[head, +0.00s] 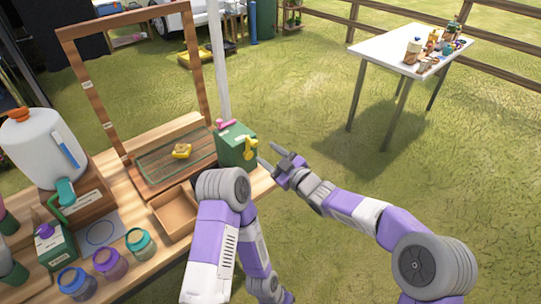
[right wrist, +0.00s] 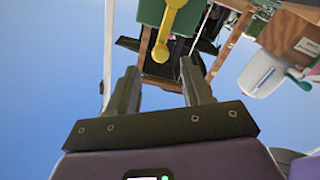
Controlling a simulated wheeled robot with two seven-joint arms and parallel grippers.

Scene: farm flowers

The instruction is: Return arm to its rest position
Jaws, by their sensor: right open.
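My right gripper (head: 267,156) is open and empty in the head view, just right of a green box (head: 231,150) at the wooden bench's right end. Its two fingers also show apart in the right wrist view (right wrist: 156,84), with nothing between them. A yellow tool (head: 250,148) is on the box's right side. In the right wrist view the yellow tool (right wrist: 171,30) is beyond the fingertips, apart from them. My left arm is folded at the bottom middle of the head view, and its gripper is not in view.
A white pole (head: 219,60) stands behind. A white table (head: 400,52) is at back right. Open grass lies between.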

